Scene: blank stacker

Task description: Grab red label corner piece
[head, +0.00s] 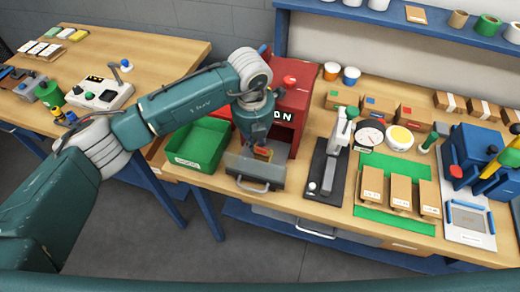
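My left arm reaches in from the left. Its gripper (259,148) points down over the grey tray (257,182) at the front of the red machine (293,98). A small orange-red piece (264,154) shows right at the fingertips. It is too small to tell whether the fingers hold it, or whether it is a corner piece with a red label. Several brown boxes with coloured labels stand at the back of the bench, one with a red label (412,115). My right gripper is not in view.
A green bin (197,146) stands left of the tray. A black-based press (328,165), a green mat (381,219) with brown blocks, and a blue device (475,155) lie to the right. A second table (155,48) stands left, across a floor gap.

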